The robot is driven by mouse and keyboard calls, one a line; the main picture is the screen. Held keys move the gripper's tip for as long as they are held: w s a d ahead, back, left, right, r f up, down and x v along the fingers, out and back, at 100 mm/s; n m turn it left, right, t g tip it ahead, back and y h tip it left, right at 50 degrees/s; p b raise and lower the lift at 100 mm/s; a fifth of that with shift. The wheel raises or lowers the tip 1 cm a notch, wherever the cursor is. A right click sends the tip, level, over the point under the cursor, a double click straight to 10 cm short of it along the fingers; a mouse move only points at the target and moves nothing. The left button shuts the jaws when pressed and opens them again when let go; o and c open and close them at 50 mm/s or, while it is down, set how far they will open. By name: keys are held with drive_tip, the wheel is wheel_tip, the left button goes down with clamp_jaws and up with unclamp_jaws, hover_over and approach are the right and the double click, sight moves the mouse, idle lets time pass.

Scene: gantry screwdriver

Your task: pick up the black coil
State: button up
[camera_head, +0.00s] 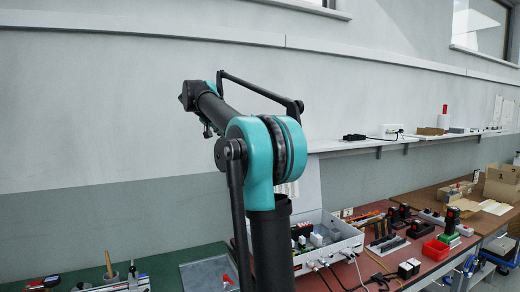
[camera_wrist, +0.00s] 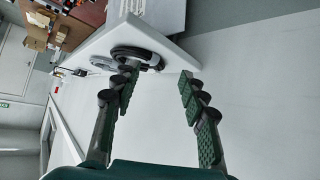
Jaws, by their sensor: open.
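The black coil (camera_wrist: 155,60) shows in the wrist view as a dark ring on a white surface, near the corner of that surface. My gripper (camera_wrist: 160,72) is open, with its ribbed green-and-black fingers spread wide and nothing between them. The left finger's tip overlaps part of the coil in the picture. I cannot tell whether they touch. In the head view I cannot make out the coil or the gripper's fingers.
A grey-white coil (camera_wrist: 102,63) lies beside the black one. In the head view, a red-topped bench (camera_head: 420,250) holds an open white case (camera_head: 345,243), tools and a red bin (camera_head: 435,249). A wall shelf (camera_head: 350,143) runs above it.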

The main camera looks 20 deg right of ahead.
wheel_tip(320, 180, up, 4)
drive_tip(key=w, duration=0.2)
drive_tip(key=shift+m+h, duration=0.3)
drive_tip(key=shift+m, duration=0.1)
drive_tip(key=x, duration=1.7)
drive_tip(key=shift+w+d+r, duration=0.1)
drive_tip(key=shift+d+r, duration=0.1)
drive_tip(key=shift+d, duration=0.1)
drive_tip(key=shift+c, duration=0.5)
clamp_jaws()
